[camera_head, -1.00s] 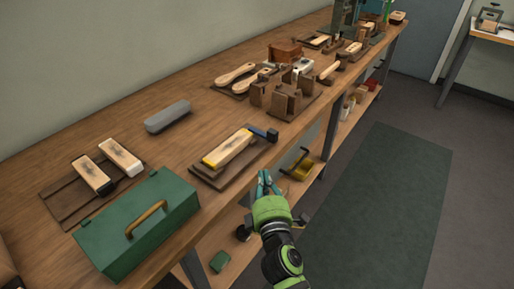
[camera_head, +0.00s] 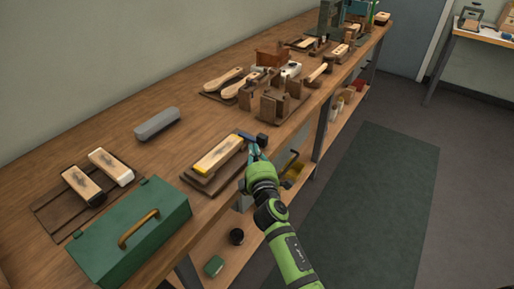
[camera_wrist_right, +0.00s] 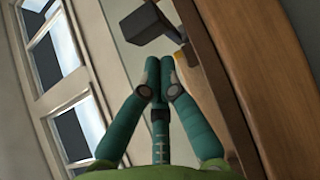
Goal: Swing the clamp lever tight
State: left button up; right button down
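The clamp lever (camera_head: 246,135) is a dark bar with a black block-shaped end, at the right end of a wooden fixture (camera_head: 204,183) near the bench's front edge. A pale brush block with a yellow end (camera_head: 218,155) lies on this fixture. My right gripper (camera_head: 254,152) is just below and in front of the lever's black end. In the right wrist view its teal fingers (camera_wrist_right: 160,66) come together at the tips with nothing visible between them. The lever's dark end (camera_wrist_right: 140,22) shows just beyond the tips; I cannot tell if they touch. My left gripper is not in view.
A green toolbox (camera_head: 150,215) with a brass handle stands at the bench's front left. A grey block (camera_head: 157,124) lies behind the fixture. Wooden holders (camera_head: 272,103) stand to the right. A lower shelf (camera_head: 225,245) runs under the bench (camera_head: 125,140).

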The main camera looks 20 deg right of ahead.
jog(key=shift+w+d, duration=0.4)
jog(key=shift+d, duration=0.1)
jog(key=shift+d, duration=0.1)
jog(key=shift+d+n+y+p, duration=0.25)
jog(key=shift+n+y+p, duration=0.05)
jog(key=shift+y+p, duration=0.2)
